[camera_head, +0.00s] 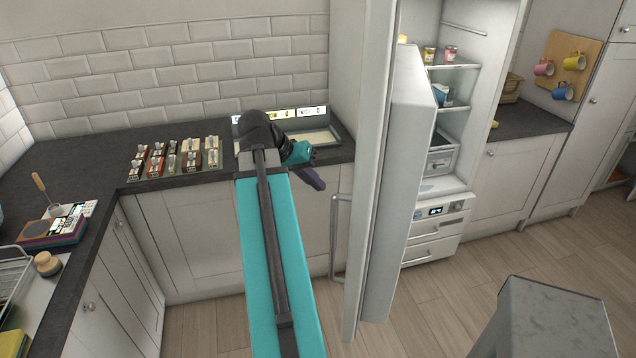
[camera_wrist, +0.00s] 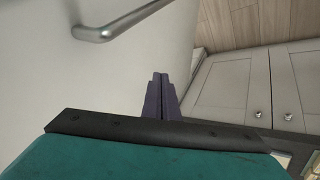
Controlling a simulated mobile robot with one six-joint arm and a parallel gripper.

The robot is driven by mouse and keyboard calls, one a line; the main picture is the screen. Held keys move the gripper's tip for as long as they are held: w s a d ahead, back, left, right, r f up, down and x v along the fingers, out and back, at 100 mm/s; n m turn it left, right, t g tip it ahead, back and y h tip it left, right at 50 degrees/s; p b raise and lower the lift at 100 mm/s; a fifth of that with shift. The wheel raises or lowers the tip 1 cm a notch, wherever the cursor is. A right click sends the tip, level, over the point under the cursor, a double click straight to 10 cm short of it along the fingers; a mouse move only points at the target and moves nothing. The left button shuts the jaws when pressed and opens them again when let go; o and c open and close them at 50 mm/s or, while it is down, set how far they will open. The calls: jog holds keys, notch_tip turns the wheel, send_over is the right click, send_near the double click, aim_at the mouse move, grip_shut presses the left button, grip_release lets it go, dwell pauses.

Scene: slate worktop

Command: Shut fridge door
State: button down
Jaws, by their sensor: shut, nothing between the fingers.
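The fridge door (camera_head: 376,180) stands wide open in the head view, swung out toward me, with its inner side facing right. Its long bar handle (camera_head: 335,235) is on the left face; the handle's end (camera_wrist: 105,30) also shows at the upper left of the wrist view. The fridge body (camera_head: 485,95) is open behind the door, its shelves exposed. My gripper (camera_head: 318,184) is just left of the handle's upper end, over the front edge of the worktop. Its purple fingers (camera_wrist: 160,82) are together and empty, beside the pale door face; I cannot tell whether they touch it.
Jars (camera_head: 450,53) stand on a fridge shelf. Drawers (camera_head: 435,225) fill the fridge's lower part. A rack of small items (camera_head: 175,158) and a grey tray (camera_head: 340,138) lie on the worktop. A grey block (camera_head: 545,310) stands at the lower right. Floor before the fridge is clear.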

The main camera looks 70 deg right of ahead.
jog(key=s+d+f+b, duration=0.4)
jog(key=s+f+b, duration=0.1)
jog(key=s+f, duration=0.1)
jog(key=shift+s+d+f, duration=0.2)
jog(key=shift+s+d, duration=0.15)
jog(key=shift+s, duration=0.15)
dwell(0.4)
